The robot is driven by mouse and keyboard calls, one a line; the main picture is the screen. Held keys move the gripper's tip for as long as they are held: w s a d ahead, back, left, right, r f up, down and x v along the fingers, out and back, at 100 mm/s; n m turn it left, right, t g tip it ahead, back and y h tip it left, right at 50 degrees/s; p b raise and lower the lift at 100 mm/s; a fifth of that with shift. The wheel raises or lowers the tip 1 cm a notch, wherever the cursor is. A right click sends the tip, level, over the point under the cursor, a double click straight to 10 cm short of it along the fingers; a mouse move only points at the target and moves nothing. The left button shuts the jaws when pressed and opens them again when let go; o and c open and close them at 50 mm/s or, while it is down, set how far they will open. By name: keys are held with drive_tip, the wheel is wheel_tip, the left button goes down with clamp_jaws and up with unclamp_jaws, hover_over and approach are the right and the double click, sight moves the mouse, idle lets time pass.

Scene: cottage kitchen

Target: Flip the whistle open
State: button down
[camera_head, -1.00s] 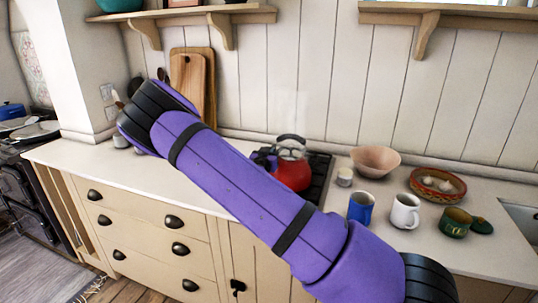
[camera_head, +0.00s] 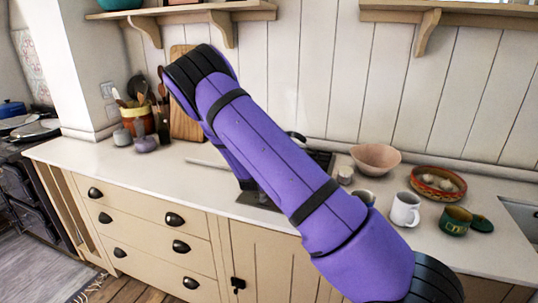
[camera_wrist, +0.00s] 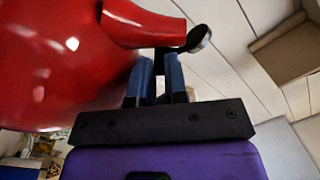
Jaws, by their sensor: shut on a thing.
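The red kettle (camera_wrist: 65,65) fills the upper left of the wrist view, with its spout pointing right. The whistle (camera_wrist: 199,38), a dark cap with a shiny round end, sits at the spout's tip. My gripper (camera_wrist: 161,66) is just below the spout, its two blue fingers shut on a dark part of the whistle, which shows between and above them. The exact contact is hard to make out. In the head view my purple arm hides the gripper and nearly all of the kettle; only a bit of its dark handle (camera_head: 296,136) shows.
A blue mug (camera_head: 363,196), a white mug (camera_head: 405,210), a green pot (camera_head: 455,221), a pink bowl (camera_head: 376,158) and a patterned dish (camera_head: 437,182) stand right of my arm. A utensil crock (camera_head: 138,118) stands at the left.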

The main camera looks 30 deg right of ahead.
drive_tip(key=shift+w+a+f+m, duration=0.1)
drive_tip(key=shift+f+m, duration=0.05)
drive_tip(key=shift+m, duration=0.9)
drive_tip(key=shift+w+a+f+m, duration=0.1)
drive_tip(key=shift+w+m, duration=0.05)
drive_tip(key=shift+m, duration=0.95)
drive_tip(key=shift+w+a+f+m, duration=0.1)
drive_tip(key=shift+f+m, duration=0.05)
drive_tip(key=shift+m, duration=0.9)
drive_tip(key=c, duration=1.1)
unclamp_jaws()
drive_tip(key=shift+c, duration=0.2)
drive_tip(key=shift+a+f, duration=0.1)
drive_tip(key=shift+a, duration=0.05)
